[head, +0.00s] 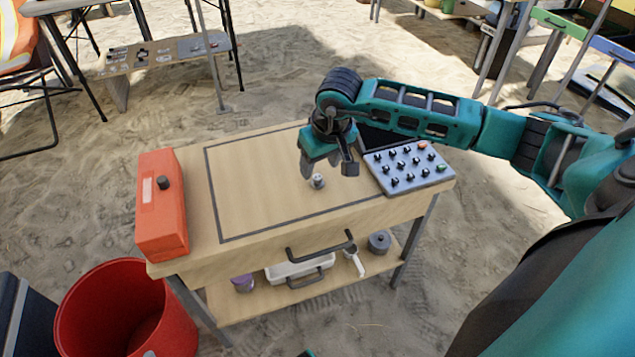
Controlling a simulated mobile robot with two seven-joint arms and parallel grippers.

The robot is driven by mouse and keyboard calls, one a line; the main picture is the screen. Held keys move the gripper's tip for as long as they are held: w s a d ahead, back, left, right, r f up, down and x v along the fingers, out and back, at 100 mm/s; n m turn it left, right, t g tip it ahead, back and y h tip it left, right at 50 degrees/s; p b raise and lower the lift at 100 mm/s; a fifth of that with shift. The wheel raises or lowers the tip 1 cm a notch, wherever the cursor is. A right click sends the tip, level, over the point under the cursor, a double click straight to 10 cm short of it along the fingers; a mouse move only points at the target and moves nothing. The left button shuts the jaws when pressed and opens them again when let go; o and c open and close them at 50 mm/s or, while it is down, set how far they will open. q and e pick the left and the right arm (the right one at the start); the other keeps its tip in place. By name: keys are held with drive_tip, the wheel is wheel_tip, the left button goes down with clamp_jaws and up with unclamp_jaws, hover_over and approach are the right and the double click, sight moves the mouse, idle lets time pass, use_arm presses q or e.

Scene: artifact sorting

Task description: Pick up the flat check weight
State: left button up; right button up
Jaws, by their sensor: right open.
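A small grey metal piece with a knobbed top, which looks like the check weight (318,181), stands on the wooden tabletop (255,185) inside the dark outlined area, toward its right side. It is small in the picture, so how flat it is cannot be told. My right gripper (327,172) points down right above and around it, with its fingers apart. I cannot tell whether the fingers touch the piece. My left gripper is not in view.
A grey panel with dark knobs (411,168) lies right of my right gripper. An orange box (162,205) stands at the table's left end. The lower shelf holds a white container (298,270) and a grey round pot (379,241). A red bucket (125,310) stands at lower left.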

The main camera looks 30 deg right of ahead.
sight(318, 177)
drive_tip(key=b+x, duration=0.1)
drive_tip(key=x, duration=0.4)
drive_tip(key=shift+s+d+f, duration=0.1)
clamp_jaws()
idle(0.4)
